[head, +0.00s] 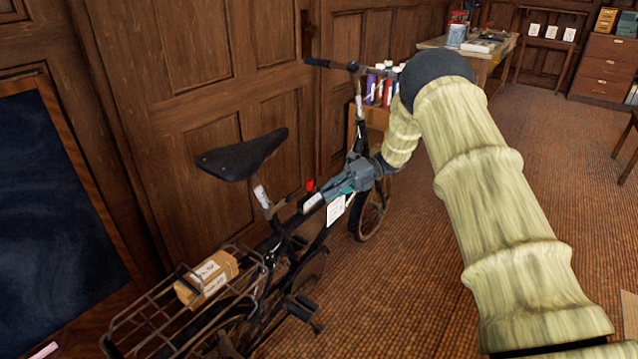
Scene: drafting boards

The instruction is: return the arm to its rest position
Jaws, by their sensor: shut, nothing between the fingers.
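My arm comes in from the lower right, bends at a dark elbow, and reaches down to the left. My gripper (318,200) is at its end, over the frame of a black bicycle (290,245). Its fingers look closed with nothing held between them. The gripper overlaps the bicycle's top tube in the picture; I cannot tell whether it touches.
A wrapped parcel (207,278) lies on the bicycle's rear rack. Wood panelling (190,90) stands behind the bicycle. A desk (490,58) with books is at the back, and drawers (606,68) stand at the far right. The woven floor (420,290) between bicycle and arm is clear.

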